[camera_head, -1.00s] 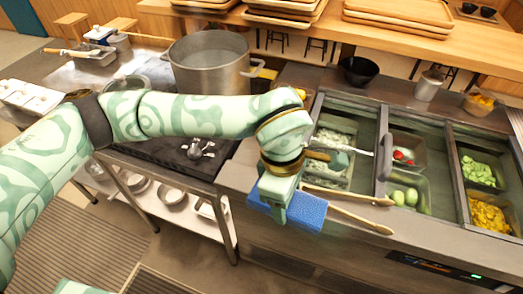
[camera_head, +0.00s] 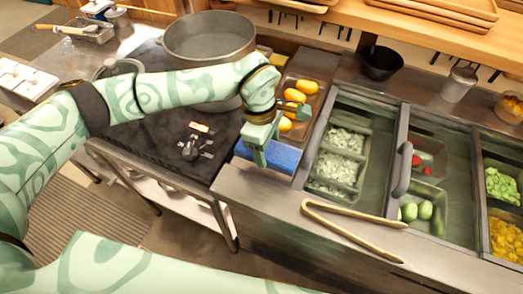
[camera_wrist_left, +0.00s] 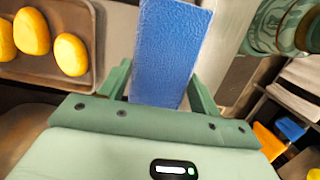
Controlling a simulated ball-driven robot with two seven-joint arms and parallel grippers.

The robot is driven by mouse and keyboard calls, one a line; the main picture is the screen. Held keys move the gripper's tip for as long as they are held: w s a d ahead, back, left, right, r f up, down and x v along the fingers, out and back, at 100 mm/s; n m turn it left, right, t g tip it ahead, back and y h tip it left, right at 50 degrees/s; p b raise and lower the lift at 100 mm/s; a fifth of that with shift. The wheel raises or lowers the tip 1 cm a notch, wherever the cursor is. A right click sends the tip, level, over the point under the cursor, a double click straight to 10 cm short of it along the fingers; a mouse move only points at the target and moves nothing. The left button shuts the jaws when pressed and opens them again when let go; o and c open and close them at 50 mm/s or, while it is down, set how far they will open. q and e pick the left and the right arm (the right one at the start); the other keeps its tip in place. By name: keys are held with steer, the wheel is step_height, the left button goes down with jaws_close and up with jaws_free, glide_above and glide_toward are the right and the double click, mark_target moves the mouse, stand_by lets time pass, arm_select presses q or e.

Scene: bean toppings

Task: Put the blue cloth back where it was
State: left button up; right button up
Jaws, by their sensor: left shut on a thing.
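The blue cloth (camera_head: 277,156) is a flat, block-like blue piece at the left end of the topping counter, just in front of the tray of orange items. My left gripper (camera_head: 258,150) is shut on it, and its jaw hides part of the cloth in the head view. In the left wrist view the cloth (camera_wrist_left: 172,50) stands out between the two fingers (camera_wrist_left: 158,88). I cannot tell whether the cloth touches the counter. My right gripper is out of view.
A tray (camera_head: 314,119) with orange items lies behind the cloth. The topping bins (camera_head: 371,150) are to the right, with wooden tongs (camera_head: 345,233) on the counter's front edge. A large pot (camera_head: 210,38) stands behind my left arm. A black stove top (camera_head: 165,150) is at left.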

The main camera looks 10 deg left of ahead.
arm_select(q)
steer(key=f, duration=0.1)
steer(key=w+a+f, duration=0.1)
steer(key=w+f, duration=0.1)
steer(key=shift+a+f, duration=0.1)
steer(key=shift+a, duration=0.2)
steer(key=shift+w+a+f+b, duration=0.1)
steer(key=shift+f+b, duration=0.1)
steer(key=shift+f, duration=0.7)
steer(key=shift+w+a+f+b, duration=0.1)
steer(key=shift+f+b, duration=0.05)
steer(key=shift+f, duration=0.75)
steer(key=shift+f, duration=0.15)
steer(key=o, duration=0.9)
steer(key=r, duration=0.4)
steer(key=a+r, duration=0.1)
steer(key=r, duration=0.3)
steer(key=r+p, duration=0.1)
steer(key=r, duration=0.3)
steer(key=shift+w+a+r, duration=0.1)
steer(key=shift+w+a, duration=0.05)
steer(key=shift+a, duration=0.2)
